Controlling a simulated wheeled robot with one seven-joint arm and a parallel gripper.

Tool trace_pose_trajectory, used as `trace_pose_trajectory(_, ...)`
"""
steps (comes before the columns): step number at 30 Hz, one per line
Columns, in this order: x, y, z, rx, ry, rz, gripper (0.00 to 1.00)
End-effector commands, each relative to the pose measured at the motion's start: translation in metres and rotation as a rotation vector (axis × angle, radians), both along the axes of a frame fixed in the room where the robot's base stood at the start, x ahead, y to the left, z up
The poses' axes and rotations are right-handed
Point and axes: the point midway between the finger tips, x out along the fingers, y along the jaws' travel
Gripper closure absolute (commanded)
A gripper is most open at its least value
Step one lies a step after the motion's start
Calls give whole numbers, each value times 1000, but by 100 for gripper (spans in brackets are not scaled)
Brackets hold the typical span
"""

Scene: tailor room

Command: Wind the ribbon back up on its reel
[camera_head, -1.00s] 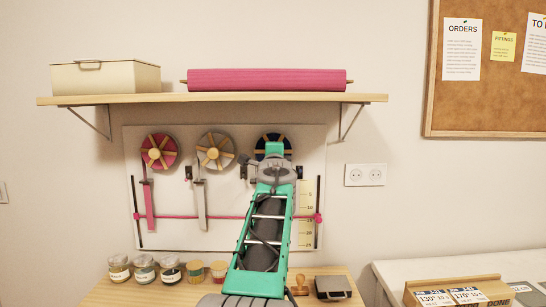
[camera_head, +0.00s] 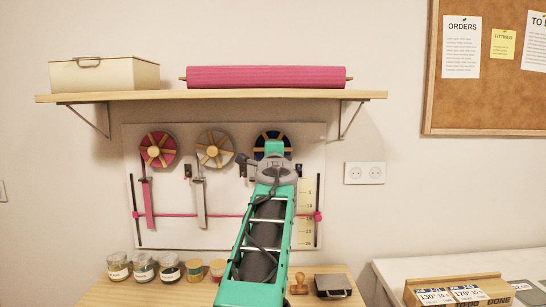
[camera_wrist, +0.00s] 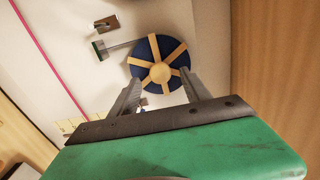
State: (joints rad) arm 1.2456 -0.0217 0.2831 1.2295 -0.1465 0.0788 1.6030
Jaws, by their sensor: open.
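A blue reel (camera_head: 272,142) with wooden spokes and hub is at the right of three reels on the wall board (camera_head: 165,238). The wrist view shows the blue reel (camera_wrist: 160,62) face on, just beyond my gripper (camera_wrist: 163,88). Whether a finger touches the reel I cannot tell. A pink reel (camera_head: 158,149) and a grey reel (camera_head: 215,150) each have a strip of ribbon hanging below.
A pink line (camera_head: 185,215) runs across the board, with a numbered scale (camera_head: 306,215) at right. A shelf (camera_head: 210,97) holding a box and a pink roll is above. Jars (camera_head: 143,267), a stamp (camera_head: 298,284) and a dark case (camera_head: 333,286) stand on the table below.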

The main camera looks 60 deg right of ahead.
Motion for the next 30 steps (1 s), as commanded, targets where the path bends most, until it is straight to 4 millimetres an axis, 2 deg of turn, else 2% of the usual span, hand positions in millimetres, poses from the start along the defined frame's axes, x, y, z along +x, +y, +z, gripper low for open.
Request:
trace_pose_trajectory(3, -13, 23, -2, -4, -2, -1, 44)
trace_pose_trajectory(8, -23, 42, -1, -2, -1, -2, 44)
trace_pose_trajectory(21, -22, 46, -1, 2, 5, 3, 44)
trace_pose_trajectory(23, -12, 52, -5, 7, 31, 19, 44)
trace_pose_trajectory(26, 26, 80, -25, 29, 139, 93, 44)
trace_pose_trajectory(29, 79, 132, -60, 45, 327, 224, 44)
trace_pose_trajectory(30, 99, 159, -76, 46, 413, 287, 44)
